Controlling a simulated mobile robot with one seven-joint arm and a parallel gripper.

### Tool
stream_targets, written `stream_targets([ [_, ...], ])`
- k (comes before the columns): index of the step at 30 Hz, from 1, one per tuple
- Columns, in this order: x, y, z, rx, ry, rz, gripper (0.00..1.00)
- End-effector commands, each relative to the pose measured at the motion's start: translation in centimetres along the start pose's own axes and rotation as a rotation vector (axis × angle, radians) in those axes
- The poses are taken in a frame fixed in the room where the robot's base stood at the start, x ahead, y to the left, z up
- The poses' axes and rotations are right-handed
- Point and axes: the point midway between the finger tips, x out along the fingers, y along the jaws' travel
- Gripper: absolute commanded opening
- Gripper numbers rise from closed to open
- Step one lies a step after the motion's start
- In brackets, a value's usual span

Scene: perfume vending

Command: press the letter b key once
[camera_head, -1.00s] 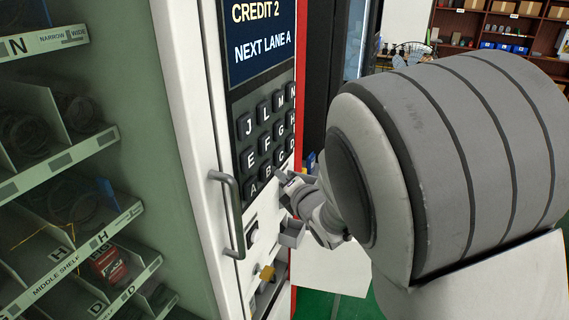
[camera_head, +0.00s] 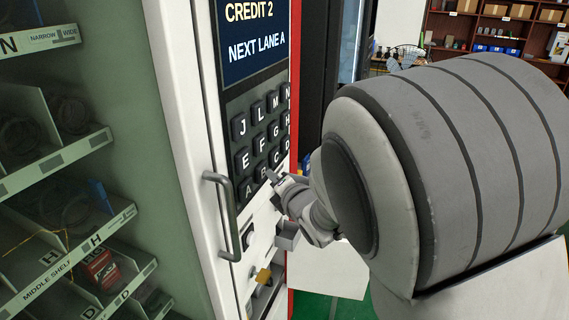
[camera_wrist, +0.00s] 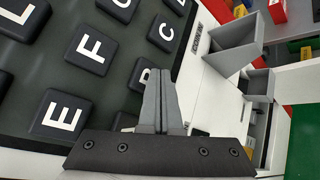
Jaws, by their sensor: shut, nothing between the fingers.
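The B key (camera_head: 261,170) is a dark square key with a white letter, in the bottom letter row of the keypad between A (camera_head: 247,189) and C (camera_head: 275,160). It also shows in the wrist view (camera_wrist: 146,76), partly hidden by my fingers. My gripper (camera_head: 272,175) is at the lower edge of the keypad, close to the B and C keys. In the wrist view my gripper (camera_wrist: 161,76) is shut and empty, its fingertips overlapping the right side of the B key. I cannot tell whether the tips touch the key.
The screen (camera_head: 250,40) above the keys reads "CREDIT 2" and "NEXT LANE A". A grey handle (camera_head: 226,215) stands left of the keypad. Grey protruding trays (camera_wrist: 236,45) lie right of the fingers in the wrist view. Glass-fronted shelves fill the left.

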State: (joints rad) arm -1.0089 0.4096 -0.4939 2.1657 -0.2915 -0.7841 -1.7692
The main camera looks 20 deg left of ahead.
Motion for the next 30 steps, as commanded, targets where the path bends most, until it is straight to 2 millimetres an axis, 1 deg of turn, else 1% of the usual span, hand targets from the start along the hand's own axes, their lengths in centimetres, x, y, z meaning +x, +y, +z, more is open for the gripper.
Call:
stream_targets([
  [19, 0.58, 0.47, -0.45, 0.0, 0.0, 0.003, 0.0],
  [30, 0.45, 0.35, -0.35, 0.0, 0.0, 0.002, 0.0],
])
